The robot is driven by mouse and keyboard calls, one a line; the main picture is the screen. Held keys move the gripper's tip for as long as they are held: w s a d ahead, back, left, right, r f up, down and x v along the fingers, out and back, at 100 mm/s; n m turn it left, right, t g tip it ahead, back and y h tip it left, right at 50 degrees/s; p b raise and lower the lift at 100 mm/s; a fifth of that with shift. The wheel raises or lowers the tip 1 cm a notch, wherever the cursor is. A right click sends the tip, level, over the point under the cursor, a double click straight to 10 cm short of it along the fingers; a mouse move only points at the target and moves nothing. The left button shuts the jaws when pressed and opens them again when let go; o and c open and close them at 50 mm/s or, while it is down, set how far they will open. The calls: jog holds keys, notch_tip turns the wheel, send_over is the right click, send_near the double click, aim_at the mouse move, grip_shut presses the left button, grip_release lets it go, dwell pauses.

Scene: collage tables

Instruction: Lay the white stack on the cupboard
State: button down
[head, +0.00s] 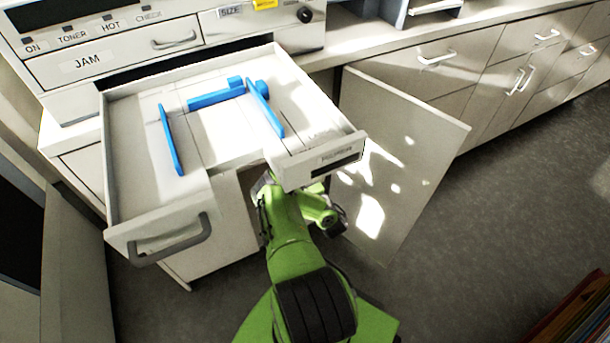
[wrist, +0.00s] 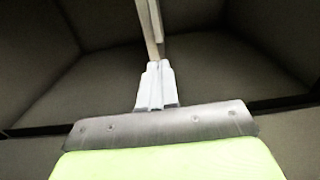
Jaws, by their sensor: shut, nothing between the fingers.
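My gripper (wrist: 160,66) shows in the wrist view with its pale fingers shut together and nothing between them. In the head view it is hidden under the drawer front, where my green arm reaches. The wrist view shows a dim, grey-brown, box-like interior around it, with a narrow pale upright strip (wrist: 150,28) beyond the fingertips. I cannot tell whether the fingers touch this strip. No white stack can be clearly made out in either view. A cupboard door (head: 405,155) stands open to the right of my arm in the head view.
A pale drawer (head: 135,205) with blue guides (head: 170,140) is pulled out above my gripper. A machine labelled JAM (head: 90,62) stands behind it. Closed cabinets (head: 475,70) line the back right.

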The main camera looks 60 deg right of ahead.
jog(key=p+v, duration=0.2)
jog(key=v, duration=0.1)
jog(key=shift+s+p, duration=0.1)
jog(key=shift+p, duration=0.25)
jog(key=shift+a, duration=0.1)
